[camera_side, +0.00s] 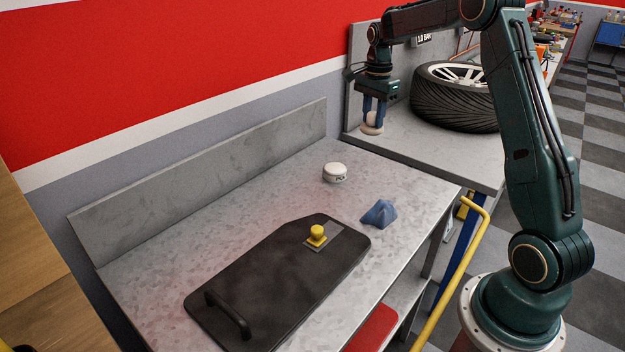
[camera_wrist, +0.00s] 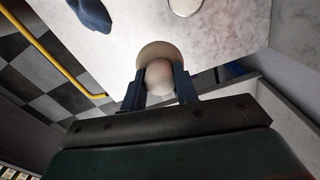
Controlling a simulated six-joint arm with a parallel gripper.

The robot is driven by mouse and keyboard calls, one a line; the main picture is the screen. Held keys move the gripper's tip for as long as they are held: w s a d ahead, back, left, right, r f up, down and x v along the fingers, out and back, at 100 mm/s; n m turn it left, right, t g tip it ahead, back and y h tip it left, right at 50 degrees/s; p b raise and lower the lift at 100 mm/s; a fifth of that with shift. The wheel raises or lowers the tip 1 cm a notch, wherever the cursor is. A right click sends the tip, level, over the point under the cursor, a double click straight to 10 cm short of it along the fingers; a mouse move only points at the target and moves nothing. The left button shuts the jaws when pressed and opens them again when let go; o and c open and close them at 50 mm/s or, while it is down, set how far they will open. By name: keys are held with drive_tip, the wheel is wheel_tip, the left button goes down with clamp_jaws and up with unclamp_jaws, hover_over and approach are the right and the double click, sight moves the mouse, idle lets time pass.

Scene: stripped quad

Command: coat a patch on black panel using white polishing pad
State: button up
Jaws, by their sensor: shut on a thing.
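The black panel (camera_side: 270,285) lies flat on the grey metal bench, with a black handle at its near-left end. A grey rectangular patch (camera_side: 333,241) shows at its right end, with a yellow knobbed block (camera_side: 317,235) on it. The white polishing pad (camera_side: 372,129) is round, with a pale ball-shaped knob, and it also shows in the wrist view (camera_wrist: 147,51). My gripper (camera_side: 374,108) is shut on the pad's knob and points down, beyond the bench's far right corner, away from the panel. The pad's underside is hidden.
A white lidded tin (camera_side: 335,174) and a crumpled blue cloth (camera_side: 380,214) sit on the bench behind and right of the panel. A tyre (camera_side: 457,100) lies on the surface beyond. A yellow rail (camera_side: 455,275) runs along the right side. A low grey upstand backs the bench.

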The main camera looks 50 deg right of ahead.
drive_tip(key=w+a+f, duration=0.5)
drive_tip(key=w, duration=0.3)
drive_tip(key=shift+f, duration=0.2)
drive_tip(key=shift+f, duration=0.2)
drive_tip(key=shift+f, duration=2.8)
drive_tip(key=shift+f, duration=0.55)
drive_tip(key=shift+r, duration=0.1)
wheel_tip(320, 180, up, 7)
idle(0.9)
drive_tip(key=shift+a, duration=0.15)
idle(0.5)
